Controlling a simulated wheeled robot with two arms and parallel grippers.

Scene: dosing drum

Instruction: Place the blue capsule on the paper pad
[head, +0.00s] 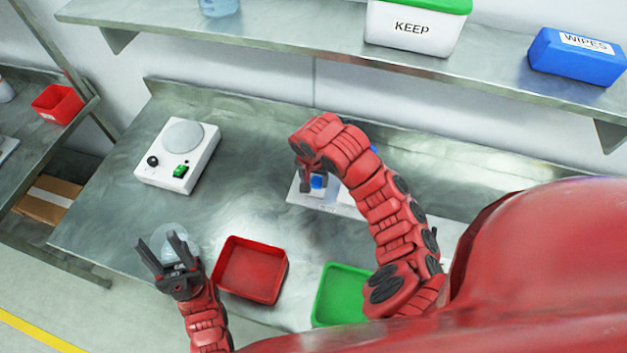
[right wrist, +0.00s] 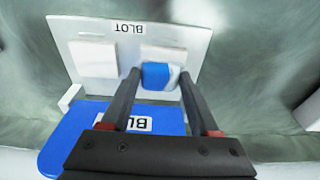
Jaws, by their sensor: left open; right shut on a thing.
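The blue capsule (right wrist: 155,75), blue with a pale end, sits between the fingertips of my right gripper (right wrist: 160,74). In the head view the capsule (head: 318,182) shows under my right gripper (head: 310,184). A light board (right wrist: 120,33) marked BLOT carries two white paper pads, a left one (right wrist: 93,59) and a right one (right wrist: 170,52). The capsule is over the right pad in the wrist view; I cannot tell whether it touches. My right arm hides part of the board in the head view. My left gripper (head: 158,243) is open and empty by a clear round dish (head: 186,237).
A blue labelled box (right wrist: 70,138) stands beside the board. A white device (head: 178,155) with a round plate is at the left. A red tray (head: 250,269) and a green tray (head: 340,295) lie at the front. A shelf (head: 290,30) runs above the bench.

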